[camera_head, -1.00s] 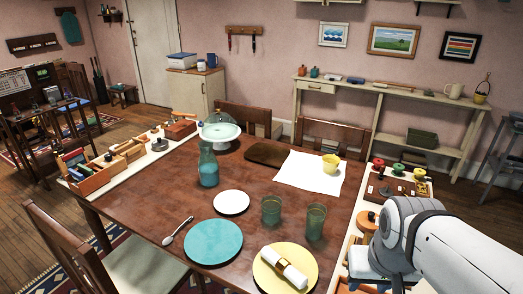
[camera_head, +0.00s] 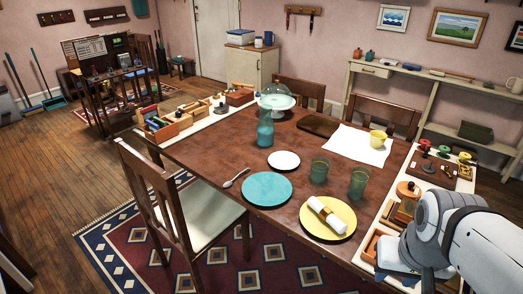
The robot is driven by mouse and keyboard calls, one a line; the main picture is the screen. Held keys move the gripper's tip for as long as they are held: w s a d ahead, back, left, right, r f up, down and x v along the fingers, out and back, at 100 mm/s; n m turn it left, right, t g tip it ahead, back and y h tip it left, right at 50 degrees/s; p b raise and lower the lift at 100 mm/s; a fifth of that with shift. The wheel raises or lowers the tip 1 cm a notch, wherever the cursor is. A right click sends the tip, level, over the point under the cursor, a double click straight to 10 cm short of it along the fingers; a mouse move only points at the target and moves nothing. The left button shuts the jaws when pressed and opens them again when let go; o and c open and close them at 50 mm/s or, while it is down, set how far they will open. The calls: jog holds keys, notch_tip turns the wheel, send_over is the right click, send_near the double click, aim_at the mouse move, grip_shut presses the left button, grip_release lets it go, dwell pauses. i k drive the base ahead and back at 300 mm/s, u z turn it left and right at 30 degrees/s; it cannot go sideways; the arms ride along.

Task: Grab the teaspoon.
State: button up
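The teaspoon (camera_head: 236,178) is silver and lies on the brown dining table (camera_head: 205,152), near its front-left edge. It is just left of a turquoise plate (camera_head: 267,188) and apart from it. Its bowl end points down-left and its handle up-right. My arm reaches in at the lower right, over the right end of the table, far from the teaspoon. My gripper's fingers cannot be made out in this view.
A chair (camera_head: 151,190) stands at the table's left front. Open floor lies to the left.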

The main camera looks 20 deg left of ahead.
aim_at(227, 184)
jog(key=u, duration=0.3)
jog(key=i, duration=0.45)
jog(key=u, duration=3.45)
jog(key=i, duration=1.05)
jog(key=z, duration=0.6)
